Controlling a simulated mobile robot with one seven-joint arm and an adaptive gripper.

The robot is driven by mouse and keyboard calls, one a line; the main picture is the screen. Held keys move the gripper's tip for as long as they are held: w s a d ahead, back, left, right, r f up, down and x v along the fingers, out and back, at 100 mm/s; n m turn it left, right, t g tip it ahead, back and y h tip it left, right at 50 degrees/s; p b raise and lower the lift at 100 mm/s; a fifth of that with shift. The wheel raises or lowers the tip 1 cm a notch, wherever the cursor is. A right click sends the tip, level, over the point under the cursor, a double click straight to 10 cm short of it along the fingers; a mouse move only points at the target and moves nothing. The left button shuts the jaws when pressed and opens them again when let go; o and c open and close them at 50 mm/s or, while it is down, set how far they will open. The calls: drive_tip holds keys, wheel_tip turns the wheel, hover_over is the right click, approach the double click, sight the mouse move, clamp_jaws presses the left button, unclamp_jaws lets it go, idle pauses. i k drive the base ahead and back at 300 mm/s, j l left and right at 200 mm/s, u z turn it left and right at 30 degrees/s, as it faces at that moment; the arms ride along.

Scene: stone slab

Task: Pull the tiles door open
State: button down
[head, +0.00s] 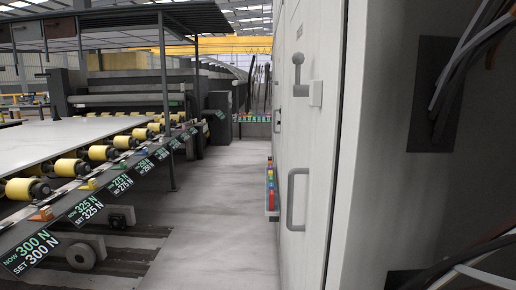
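A tall pale cabinet front (330,190) runs along the right side of the head view, seen at a steep angle. A door panel (302,130) on it carries a grey vertical bar handle (291,199), and the panel looks shut. No label that says tiles can be read, so I cannot tell for certain that this is the tiles door. Above the handle are a grey lever with a round knob (298,62) and a small pale block (315,93). My gripper is not in view.
A pale floor aisle (215,200) is clear in front of the cabinet. A roller line (100,155) with yellow rollers and tension displays borders it on the left. Small coloured items (270,190) stick out low beside the cabinet. Dark cables (465,55) hang at right.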

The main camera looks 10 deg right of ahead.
sight(305, 25)
drive_tip(key=i+j+z, duration=0.15)
drive_tip(key=j+z, duration=0.2)
drive_tip(key=i+j+z, duration=0.1)
drive_tip(key=j+z, duration=0.2)
drive_tip(key=i+j+z, duration=0.1)
drive_tip(key=j+z, duration=0.25)
drive_tip(key=i+l+u, duration=0.15)
drive_tip(key=i+l, duration=0.25)
drive_tip(key=i, duration=0.15)
